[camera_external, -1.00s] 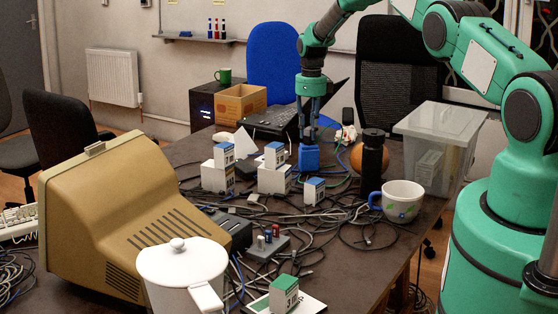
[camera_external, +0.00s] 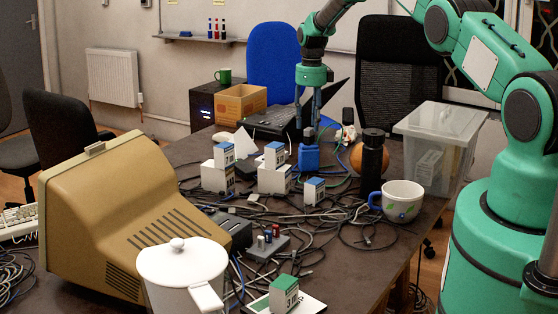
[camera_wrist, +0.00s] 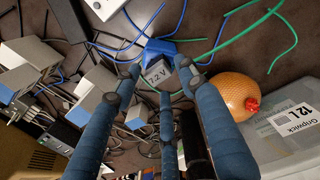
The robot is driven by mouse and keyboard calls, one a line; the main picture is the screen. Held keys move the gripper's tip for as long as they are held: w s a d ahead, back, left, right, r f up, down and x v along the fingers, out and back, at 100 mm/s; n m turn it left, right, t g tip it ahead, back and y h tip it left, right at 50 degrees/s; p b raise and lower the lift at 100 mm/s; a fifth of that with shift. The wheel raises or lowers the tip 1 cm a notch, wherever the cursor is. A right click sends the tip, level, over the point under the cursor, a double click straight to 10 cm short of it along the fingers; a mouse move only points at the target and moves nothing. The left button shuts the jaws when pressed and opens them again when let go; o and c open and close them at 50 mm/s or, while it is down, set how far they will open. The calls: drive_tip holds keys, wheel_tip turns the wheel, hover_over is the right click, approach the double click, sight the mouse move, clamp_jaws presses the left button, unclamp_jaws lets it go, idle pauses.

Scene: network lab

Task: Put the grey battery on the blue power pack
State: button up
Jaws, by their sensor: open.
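The blue power pack (camera_external: 309,159) stands on the far part of the dark table, among cables. In the wrist view the blue body (camera_wrist: 158,47) shows ahead of my fingertips. A grey block marked "7.2 V", seemingly the grey battery (camera_wrist: 157,73), shows against it, between my fingertips. From outside, a small dark upright part, perhaps the battery, shows on top of the pack; their exact contact is unclear. My gripper (camera_external: 309,122) points down just above the pack. It is open, with its fingers (camera_wrist: 160,68) apart on either side of the grey block.
An orange ball-like object (camera_wrist: 240,94), a black cylinder (camera_external: 372,160) and a clear lidded box (camera_external: 440,140) stand to the right. White-and-blue boxes (camera_external: 274,172) stand to the left. A laptop (camera_external: 275,121) is behind. Cables cover much of the table.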

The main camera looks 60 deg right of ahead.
sight(310, 128)
wheel_tip(310, 128, up, 9)
drive_tip(key=shift+f, duration=0.2)
idle(0.7)
